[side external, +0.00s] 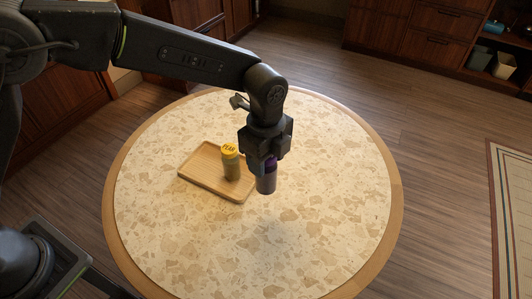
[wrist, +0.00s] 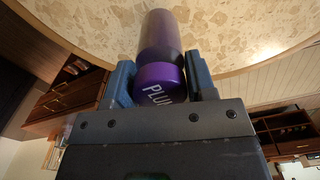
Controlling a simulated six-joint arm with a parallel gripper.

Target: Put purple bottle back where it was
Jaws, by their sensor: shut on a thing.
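The purple bottle (side external: 266,182) hangs upright in my gripper (side external: 265,160), above the round table and to the right of the wooden tray. In the wrist view the purple bottle (wrist: 160,45) has a purple cap with lettering that begins "PLU". The fingers of my gripper (wrist: 160,85) are shut on it at the cap end. Its lower end points to the tabletop and seems clear of it. The wooden tray (side external: 190,172) lies on the table with a yellow-capped bottle (side external: 230,165) marked "PEAR" standing on its right part.
The round table (side external: 180,250) has a speckled stone-like top with a wooden rim. Its front and right parts are bare. Wooden cabinets (side external: 420,40) stand behind, away from the table. A striped rug (side external: 510,210) lies on the floor at right.

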